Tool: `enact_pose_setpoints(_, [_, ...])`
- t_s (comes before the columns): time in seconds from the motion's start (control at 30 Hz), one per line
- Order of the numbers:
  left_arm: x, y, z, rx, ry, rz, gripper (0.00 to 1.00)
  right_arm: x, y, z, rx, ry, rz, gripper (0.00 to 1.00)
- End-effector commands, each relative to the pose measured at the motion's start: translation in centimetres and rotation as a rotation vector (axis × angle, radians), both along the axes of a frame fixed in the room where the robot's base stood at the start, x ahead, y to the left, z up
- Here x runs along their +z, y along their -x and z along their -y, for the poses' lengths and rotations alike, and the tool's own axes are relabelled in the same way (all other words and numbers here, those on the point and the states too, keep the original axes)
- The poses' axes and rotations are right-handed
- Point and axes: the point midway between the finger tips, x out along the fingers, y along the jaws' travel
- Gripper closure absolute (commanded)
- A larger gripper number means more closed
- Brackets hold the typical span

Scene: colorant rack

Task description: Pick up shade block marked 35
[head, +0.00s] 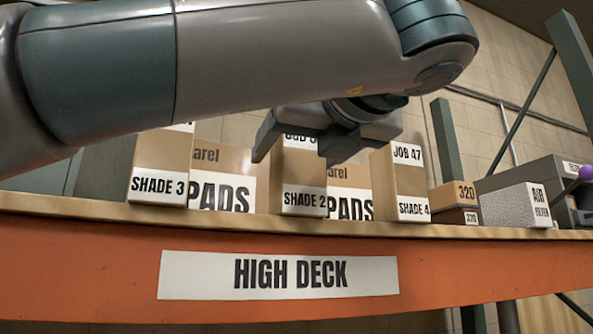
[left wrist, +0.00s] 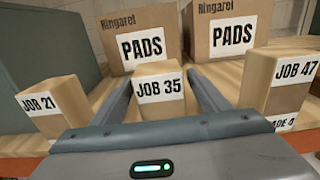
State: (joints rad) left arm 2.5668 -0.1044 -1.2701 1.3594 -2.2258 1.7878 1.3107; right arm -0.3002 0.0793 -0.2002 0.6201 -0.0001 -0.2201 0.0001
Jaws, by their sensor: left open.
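The shade block marked 35 (head: 303,180) stands upright on the high deck, with a SHADE 2 label low on its front. In the left wrist view its JOB 35 label (left wrist: 160,88) faces up towards the camera. My left gripper (head: 304,148) is open at the top of this block and hides part of its upper label in the head view. In the left wrist view the fingers of the left gripper (left wrist: 161,84) lie to either side of the block; I cannot tell whether they touch it. My right gripper is not in view.
Block JOB 21 (left wrist: 53,103), labelled SHADE 3, stands to the left and block JOB 47 (head: 408,180) to the right. Two PADS boxes (left wrist: 140,38) (left wrist: 228,30) stand behind. Further right are boxes marked 320 (head: 455,194) and an air filter box (head: 515,205). The orange HIGH DECK beam (head: 100,265) runs in front.

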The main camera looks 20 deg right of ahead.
Motion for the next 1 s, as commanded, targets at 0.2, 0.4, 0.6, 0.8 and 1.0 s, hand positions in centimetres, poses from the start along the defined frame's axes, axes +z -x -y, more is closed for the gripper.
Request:
enact_pose_setpoints(0.2, [0.0, 0.0, 0.0, 0.0, 0.0, 0.0, 0.31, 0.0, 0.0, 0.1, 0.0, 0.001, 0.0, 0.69])
enact_pose_setpoints(0.4, [0.0, 0.0, 0.0, 0.0, 0.0, 0.0, 0.79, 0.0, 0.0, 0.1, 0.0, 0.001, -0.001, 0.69])
enact_pose_setpoints(0.6, [0.1, 0.1, 0.0, 0.0, 0.001, 0.001, 0.82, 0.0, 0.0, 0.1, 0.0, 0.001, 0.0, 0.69])
enact_pose_setpoints(0.8, [0.6, 0.1, 0.0, 0.0, 0.001, 0.001, 0.82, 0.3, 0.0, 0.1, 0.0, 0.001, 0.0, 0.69])
enact_pose_setpoints(1.0, [2.7, 0.1, 0.0, 0.001, 0.002, 0.002, 0.82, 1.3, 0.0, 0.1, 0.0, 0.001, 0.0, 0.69])
